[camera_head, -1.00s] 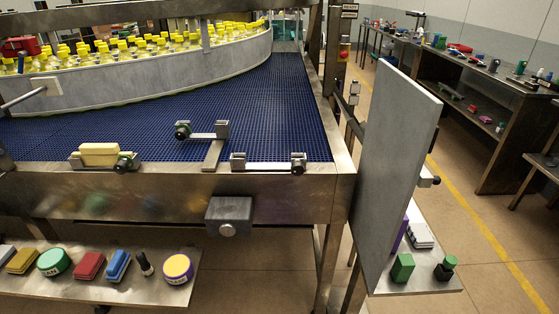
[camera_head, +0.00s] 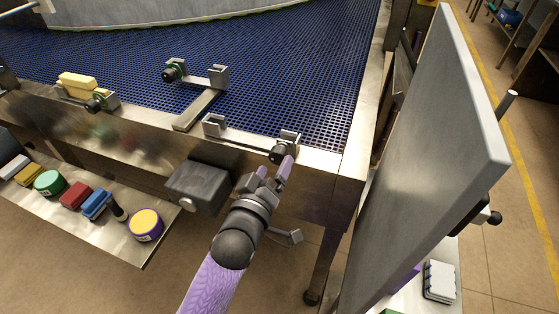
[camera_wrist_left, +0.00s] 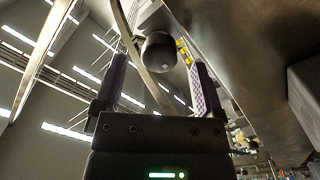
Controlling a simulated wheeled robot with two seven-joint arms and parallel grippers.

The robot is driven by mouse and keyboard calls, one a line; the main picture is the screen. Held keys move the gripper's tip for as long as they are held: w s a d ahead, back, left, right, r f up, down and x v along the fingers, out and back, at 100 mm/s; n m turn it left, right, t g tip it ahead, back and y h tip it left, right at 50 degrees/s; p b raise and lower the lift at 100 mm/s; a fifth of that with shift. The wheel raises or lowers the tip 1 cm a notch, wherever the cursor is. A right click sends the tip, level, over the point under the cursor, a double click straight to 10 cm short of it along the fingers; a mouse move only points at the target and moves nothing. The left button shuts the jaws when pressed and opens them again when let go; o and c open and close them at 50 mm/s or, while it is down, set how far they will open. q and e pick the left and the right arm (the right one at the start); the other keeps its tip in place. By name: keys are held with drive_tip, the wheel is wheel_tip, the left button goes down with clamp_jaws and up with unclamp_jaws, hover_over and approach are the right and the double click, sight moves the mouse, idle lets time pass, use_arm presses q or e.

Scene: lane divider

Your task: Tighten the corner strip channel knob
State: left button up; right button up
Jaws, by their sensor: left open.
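The corner strip channel (camera_head: 245,138) lies along the front edge of the conveyor table near its right corner, with a metal bracket at each end. A black round knob (camera_head: 278,154) sits on its right bracket. My left gripper (camera_head: 275,167) reaches up from below with its fingers open, their tips close to the knob. In the left wrist view the knob (camera_wrist_left: 158,52) shows between and just beyond the tips of the open left gripper (camera_wrist_left: 159,66). The fingers stand apart from it on both sides there. My right gripper is not in view.
A tall grey panel (camera_head: 425,150) stands to the right of the corner. A grey box (camera_head: 197,186) juts from the table front, left of my arm. Other channels with black knobs (camera_head: 170,74) sit further left. A low shelf (camera_head: 125,240) holds several coloured items.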

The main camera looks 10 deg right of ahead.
sight(277, 161)
use_arm(q)
drive_tip(key=shift+b+x, duration=0.35)
drive_tip(key=shift+x, duration=0.9)
drive_tip(key=shift+w+d, duration=0.15)
drive_tip(key=shift+w, duration=0.1)
clamp_jaws()
